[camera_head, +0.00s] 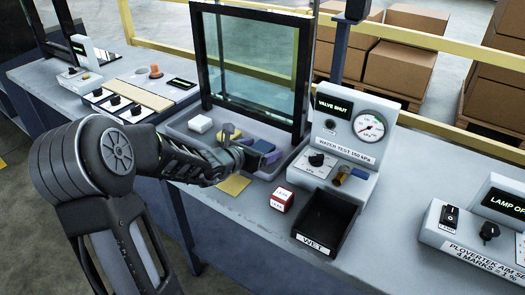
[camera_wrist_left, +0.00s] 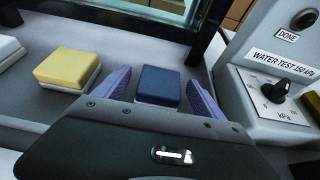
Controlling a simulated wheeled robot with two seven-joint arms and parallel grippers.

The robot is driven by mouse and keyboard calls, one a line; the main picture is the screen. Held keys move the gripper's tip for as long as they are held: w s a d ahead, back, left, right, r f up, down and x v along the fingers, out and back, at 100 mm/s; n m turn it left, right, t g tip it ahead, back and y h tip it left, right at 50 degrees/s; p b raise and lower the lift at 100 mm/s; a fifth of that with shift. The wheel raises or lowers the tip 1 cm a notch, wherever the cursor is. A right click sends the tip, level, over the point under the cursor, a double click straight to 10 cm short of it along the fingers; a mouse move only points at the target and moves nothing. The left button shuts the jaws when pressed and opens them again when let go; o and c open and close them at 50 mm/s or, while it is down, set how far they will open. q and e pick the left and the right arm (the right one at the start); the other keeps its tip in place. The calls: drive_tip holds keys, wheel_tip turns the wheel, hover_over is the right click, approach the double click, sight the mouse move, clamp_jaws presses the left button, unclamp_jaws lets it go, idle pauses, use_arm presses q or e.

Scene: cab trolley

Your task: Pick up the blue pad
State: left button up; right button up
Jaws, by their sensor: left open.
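The blue pad (camera_wrist_left: 158,84) is a dark blue block on a pale base. In the wrist view it sits between the two purple fingers of my left gripper (camera_wrist_left: 157,78), which is open, with a gap visible on each side. In the head view the blue pad (camera_head: 263,146) is partly hidden by my left gripper (camera_head: 260,151), which is low over the grey tray (camera_head: 180,140). A yellow pad (camera_wrist_left: 68,69) lies left of the blue one, and a white pad (camera_head: 200,124) farther left. My right gripper is not in view.
A dark-framed glass screen (camera_head: 250,55) stands behind the tray. The water test unit (camera_head: 345,130) with its gauge is close on the right. A black WET bin (camera_head: 325,222) and a red-and-white block (camera_head: 281,199) stand in front. A yellow sheet (camera_head: 234,185) lies before the tray.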

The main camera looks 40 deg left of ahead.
sight(261, 148)
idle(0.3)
use_arm(q)
drive_tip(key=c, duration=1.5)
drive_tip(key=shift+r, duration=0.1)
wheel_tip(261, 148, up, 10)
drive_tip(key=p, duration=0.3)
